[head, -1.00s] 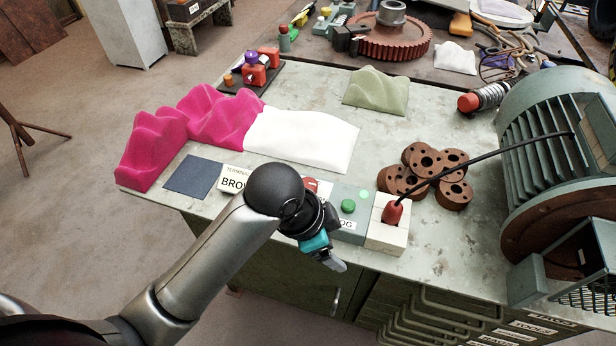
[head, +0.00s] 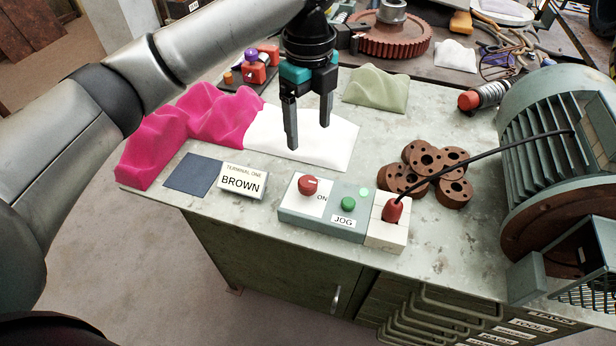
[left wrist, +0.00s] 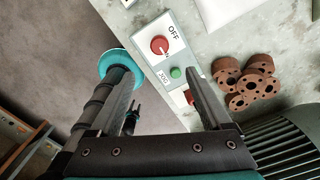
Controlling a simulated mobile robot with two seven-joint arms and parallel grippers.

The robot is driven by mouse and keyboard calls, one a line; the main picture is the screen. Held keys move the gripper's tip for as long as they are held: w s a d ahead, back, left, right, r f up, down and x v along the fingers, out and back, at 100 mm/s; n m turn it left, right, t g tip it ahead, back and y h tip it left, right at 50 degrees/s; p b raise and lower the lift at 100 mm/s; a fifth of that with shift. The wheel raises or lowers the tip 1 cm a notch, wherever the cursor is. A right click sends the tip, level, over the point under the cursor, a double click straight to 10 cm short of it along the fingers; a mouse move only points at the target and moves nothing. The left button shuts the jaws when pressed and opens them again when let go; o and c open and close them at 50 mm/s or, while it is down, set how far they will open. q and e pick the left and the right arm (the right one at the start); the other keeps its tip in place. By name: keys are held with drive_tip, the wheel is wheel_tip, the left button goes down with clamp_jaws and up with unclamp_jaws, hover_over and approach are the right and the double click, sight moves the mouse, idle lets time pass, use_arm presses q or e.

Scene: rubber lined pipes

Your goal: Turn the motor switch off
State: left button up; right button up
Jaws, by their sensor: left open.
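The motor switch box (head: 285,212) lies near the table's front edge. Its red round knob (head: 308,185) sits on a white plate, with an ON label (head: 322,198) to its right. In the left wrist view the knob (left wrist: 159,45) has an OFF label (left wrist: 173,33) beside it. A small pale mark on the knob appears to face the ON side. A green button (head: 348,204) above a JOG label and a lit green lamp (head: 364,193) are on the same box. My left gripper (head: 309,135) is open and empty, pointing down above and behind the knob. My right gripper is not seen.
A white block with a red plug (head: 393,211) adjoins the box; its black cable runs to the large motor (head: 555,150). Brown flanged discs (head: 430,175) lie behind. A BROWN sign (head: 241,182), pink cloth (head: 220,115) and white cloth (head: 300,140) are left and behind.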

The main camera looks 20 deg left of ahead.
sight(308, 182)
use_arm(q)
wheel_tip(308, 182, down, 15)
drive_tip(key=shift+a+r+b, duration=0.1)
drive_tip(key=shift+a+b, duration=0.05)
drive_tip(key=shift+b, duration=1)
drive_tip(key=shift+c, duration=0.3)
clamp_jaws()
